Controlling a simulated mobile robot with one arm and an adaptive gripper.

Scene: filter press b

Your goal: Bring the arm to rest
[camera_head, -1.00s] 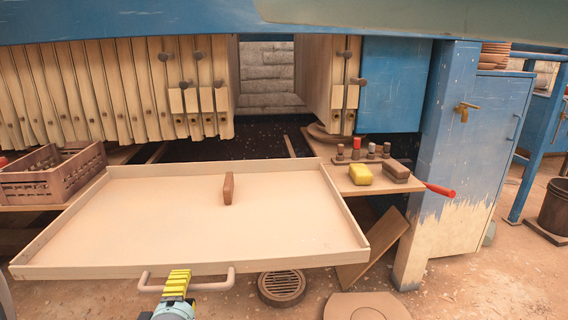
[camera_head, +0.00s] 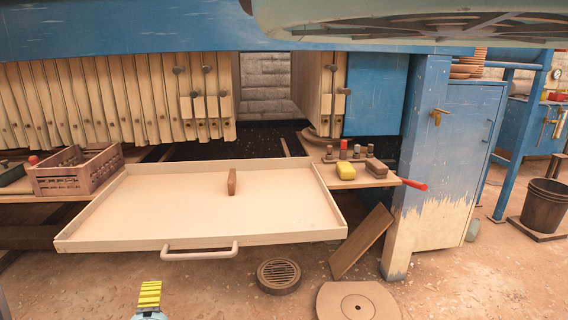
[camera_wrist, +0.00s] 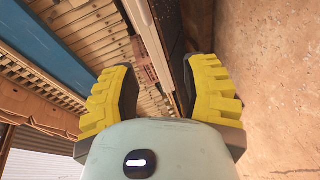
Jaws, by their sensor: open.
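My gripper (camera_wrist: 160,92) is open and empty in the wrist view, its two yellow ribbed fingers spread apart. In the head view only a yellow finger of my gripper (camera_head: 149,296) shows at the bottom edge, in front of the tray and apart from its handle. The large shallow tray (camera_head: 150,243) has a U-shaped handle (camera_head: 200,253) on its front wall. A small brown block (camera_head: 232,182) stands in the tray.
A brown crate (camera_head: 78,180) sits on the left shelf. A floor drain (camera_head: 278,275), a round disc (camera_head: 358,302) and a leaning board (camera_head: 361,242) are below.

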